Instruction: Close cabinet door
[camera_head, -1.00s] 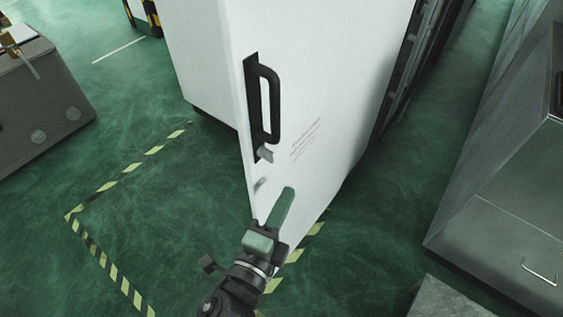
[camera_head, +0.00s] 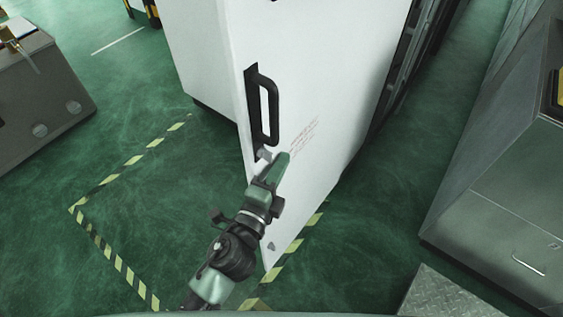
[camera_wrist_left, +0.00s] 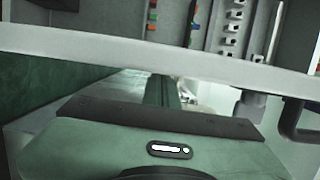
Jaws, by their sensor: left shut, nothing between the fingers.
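The white cabinet door (camera_head: 335,75) stands in the middle of the head view, with a black bar handle (camera_head: 268,108) along its left side. Behind its right edge is a dark gap, and the door appears open. My left gripper (camera_head: 283,158) is shut and empty, close to the door just below the handle; I cannot tell whether it touches. In the left wrist view, the pale door edge (camera_wrist_left: 130,48) runs across the picture beyond the gripper's green body (camera_wrist_left: 100,148). Part of the handle (camera_wrist_left: 300,120) shows at the right. My right gripper is out of view.
Yellow-black striped tape (camera_head: 105,180) marks the green floor around the cabinet. A grey cabinet with drawers (camera_head: 510,200) stands at the right, and a grey box (camera_head: 45,85) at the left. The wrist view shows several coloured components (camera_wrist_left: 190,20) past the door edge.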

